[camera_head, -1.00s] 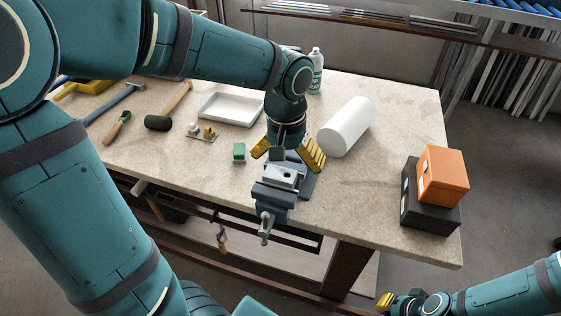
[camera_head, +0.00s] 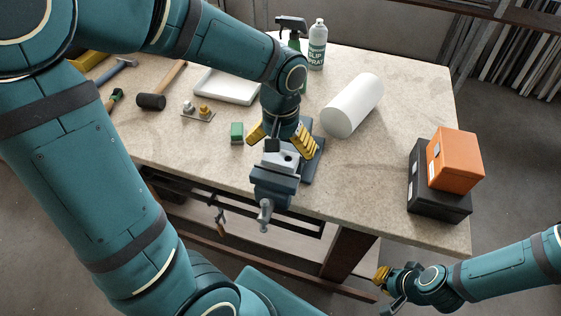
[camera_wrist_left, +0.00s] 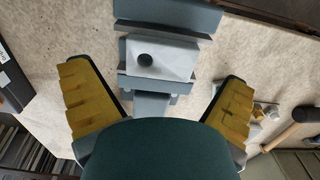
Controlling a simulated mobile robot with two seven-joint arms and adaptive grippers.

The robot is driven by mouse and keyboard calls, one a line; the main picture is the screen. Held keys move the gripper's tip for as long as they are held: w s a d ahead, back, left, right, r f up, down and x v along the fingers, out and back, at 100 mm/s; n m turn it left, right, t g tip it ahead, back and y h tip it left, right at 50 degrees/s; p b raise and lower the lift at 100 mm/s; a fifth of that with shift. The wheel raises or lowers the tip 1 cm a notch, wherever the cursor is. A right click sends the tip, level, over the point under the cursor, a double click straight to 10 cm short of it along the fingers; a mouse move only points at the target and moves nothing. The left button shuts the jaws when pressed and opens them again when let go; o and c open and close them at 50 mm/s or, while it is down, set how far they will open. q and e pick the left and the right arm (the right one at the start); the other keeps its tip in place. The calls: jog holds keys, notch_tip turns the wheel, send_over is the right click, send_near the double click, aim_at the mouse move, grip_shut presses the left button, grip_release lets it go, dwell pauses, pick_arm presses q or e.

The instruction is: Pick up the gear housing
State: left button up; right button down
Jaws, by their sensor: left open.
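The gear housing appears to be the light grey block with a round dark hole (camera_head: 288,160), set at the top of the blue-grey vise (camera_head: 272,188) at the table's front edge. The block also shows in the left wrist view (camera_wrist_left: 172,58), between the vise's jaws. My left gripper (camera_head: 281,142) is open above and just behind the block. In the left wrist view its yellow fingers (camera_wrist_left: 158,88) are spread wide to either side, with nothing between them. My right gripper (camera_head: 384,288) is off the table's front right, far from the vise; its opening is unclear.
A green block (camera_head: 237,133) lies left of the vise. A white cylinder (camera_head: 352,106) lies behind right. An orange box (camera_head: 455,160) sits on a black box (camera_head: 424,200) at the right.

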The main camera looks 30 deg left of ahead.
aim_at(281, 156)
pick_arm(q)
notch_tip(281, 156, down, 5)
jog(key=shift+w+a+f+b, duration=0.1)
jog(key=shift+w+b, duration=0.05)
jog(key=shift+b, duration=0.6)
jog(key=c, duration=1.1)
